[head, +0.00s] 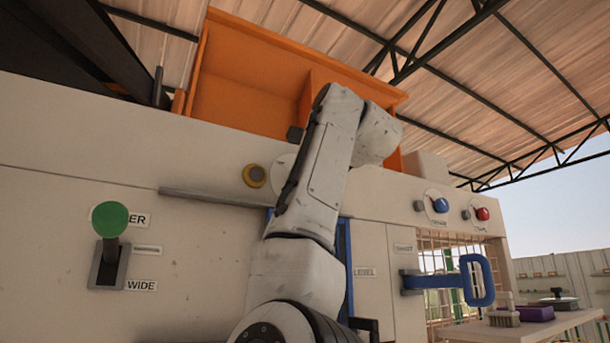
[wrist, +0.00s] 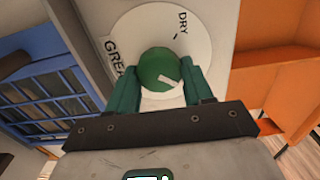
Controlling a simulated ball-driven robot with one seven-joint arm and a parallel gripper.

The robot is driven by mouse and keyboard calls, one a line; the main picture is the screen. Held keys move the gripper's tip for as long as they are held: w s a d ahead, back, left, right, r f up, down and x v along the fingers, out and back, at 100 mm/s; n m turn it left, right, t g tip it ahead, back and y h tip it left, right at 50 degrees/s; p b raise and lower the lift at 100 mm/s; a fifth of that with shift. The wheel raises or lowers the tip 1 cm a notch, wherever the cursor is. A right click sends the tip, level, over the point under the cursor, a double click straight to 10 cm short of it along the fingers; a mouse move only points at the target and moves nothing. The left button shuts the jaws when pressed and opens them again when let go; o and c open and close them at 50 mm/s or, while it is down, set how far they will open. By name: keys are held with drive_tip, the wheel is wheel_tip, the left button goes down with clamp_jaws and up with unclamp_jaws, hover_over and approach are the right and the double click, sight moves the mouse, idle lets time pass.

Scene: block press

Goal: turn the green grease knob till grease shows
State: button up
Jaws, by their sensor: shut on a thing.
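The green grease knob (wrist: 161,68) shows in the wrist view at the middle of a round white dial plate (wrist: 190,18). The plate bears the word DRY and the partly hidden letters GREA. A pale pointer mark on the knob points to the lower right. My gripper (wrist: 162,82) has its two green fingers on either side of the knob, shut on it. In the head view my arm covers the knob and gripper; only an edge of the pale dial plate (head: 284,163) shows beside the arm. I see no grease in either view.
An orange hopper (head: 240,90) rises above the dial. A green-topped lever (head: 110,218) is on the panel at left, and a yellow-rimmed button (head: 254,176) is left of my arm. Blue (head: 440,205) and red (head: 482,214) knobs and a blue handle (head: 478,280) are at right.

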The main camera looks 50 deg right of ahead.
drive_tip(key=shift+f+m, duration=0.1)
drive_tip(key=shift+m, duration=0.3)
drive_tip(key=o, duration=1)
drive_tip(key=b+v, duration=0.4)
drive_tip(key=v, duration=0.6)
drive_tip(key=shift+s+a, duration=0.1)
drive_tip(key=shift+s, duration=0.3)
drive_tip(key=shift+s, duration=0.1)
